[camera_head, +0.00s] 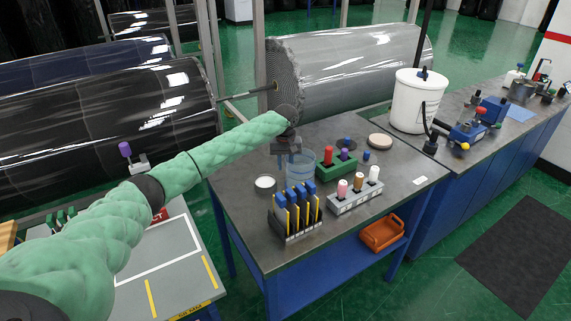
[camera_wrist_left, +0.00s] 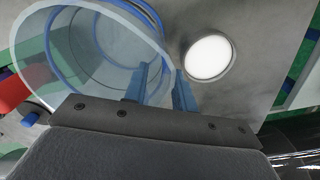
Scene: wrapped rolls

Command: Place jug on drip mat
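A clear, bluish jug (camera_head: 301,167) stands on the dark grey table behind the yellow-and-blue rack. My left gripper (camera_head: 285,148) is at the jug's upper left side, pointing down. In the left wrist view the jug (camera_wrist_left: 75,55) fills the upper left, with its wide rim and blue bands. The two fingers (camera_wrist_left: 160,88) are apart at the jug's edge, one seen against the jug and one just beside it; contact is unclear. A white round disc with a grey rim (camera_head: 265,184) lies left of the jug. I cannot tell which round piece is the drip mat. My right gripper is out of view.
A beige disc (camera_head: 380,141) and a dark disc (camera_head: 346,143) lie toward the back. A green block (camera_head: 336,163), a grey marker holder (camera_head: 354,195) and the yellow-and-blue rack (camera_head: 296,212) crowd the front. A white bucket (camera_head: 413,100) stands at right.

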